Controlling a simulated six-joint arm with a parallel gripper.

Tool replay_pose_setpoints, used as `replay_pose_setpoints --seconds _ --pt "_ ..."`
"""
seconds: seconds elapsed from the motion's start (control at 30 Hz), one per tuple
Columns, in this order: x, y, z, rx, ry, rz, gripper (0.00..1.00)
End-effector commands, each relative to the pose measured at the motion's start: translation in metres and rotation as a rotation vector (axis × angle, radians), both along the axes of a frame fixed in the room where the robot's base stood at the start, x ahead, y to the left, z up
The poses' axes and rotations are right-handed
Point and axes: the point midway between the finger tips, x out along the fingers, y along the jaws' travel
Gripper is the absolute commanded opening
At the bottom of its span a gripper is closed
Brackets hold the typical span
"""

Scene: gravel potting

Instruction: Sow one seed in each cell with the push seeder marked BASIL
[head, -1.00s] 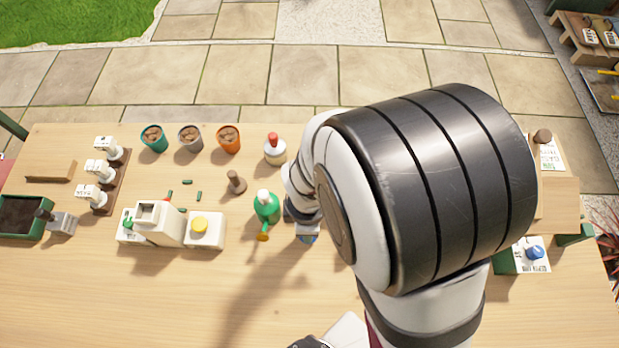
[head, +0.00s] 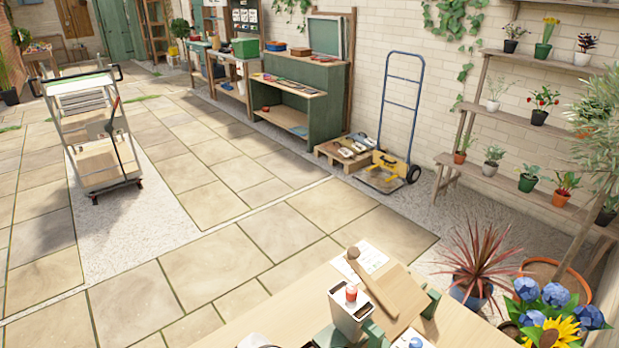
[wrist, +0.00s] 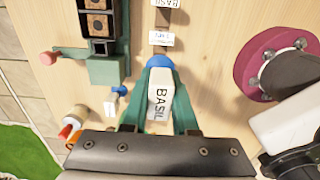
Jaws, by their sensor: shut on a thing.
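My gripper (wrist: 158,100) is in the wrist view, its two green fingers shut on a white seeder (wrist: 160,92) marked BASIL with a blue rounded end. The seeder is over the wooden bench; whether its tip touches anything cannot be told. A dark tray strip with square cells (wrist: 97,22) is at the upper left of the wrist view, apart from the seeder. Some cells look brown inside and one lighter; seeds cannot be made out. My gripper and the held seeder do not show in the head view.
A green fixture (wrist: 105,68) with a red-knobbed rod (wrist: 48,58) adjoins the cell strip. A small blue-topped item (wrist: 122,91) and orange and red items (wrist: 70,130) stand left of my gripper. Labels (wrist: 161,39) lie ahead. The head view shows the bench corner (head: 290,300).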

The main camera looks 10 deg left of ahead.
Motion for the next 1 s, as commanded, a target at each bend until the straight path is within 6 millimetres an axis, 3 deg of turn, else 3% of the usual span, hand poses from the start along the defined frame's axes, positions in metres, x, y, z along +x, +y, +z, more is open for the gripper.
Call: replay_pose_setpoints --seconds 0.03,0.1,0.13,0.33,0.43,0.53,0.73,0.83,1.0 --pt "0.0 0.0 0.0 0.0 0.0 0.0 0.14" --pt "0.0 0.0 0.0 0.0 0.0 0.0 0.02" --pt "0.0 0.0 0.0 0.0 0.0 0.0 0.0" --pt "0.01 0.001 0.0 0.0 0.0 -0.029 0.0" --pt "0.038 0.002 0.001 0.0 0.0 -0.109 0.0" --pt "0.079 -0.002 0.002 -0.001 -0.001 -0.22 0.0" --pt "0.157 -0.027 -0.001 -0.001 -0.001 -0.444 0.0" --pt "0.177 -0.038 -0.003 0.0 0.0 -0.505 0.0" --pt "0.184 -0.042 -0.009 -0.001 0.001 -0.527 0.0"
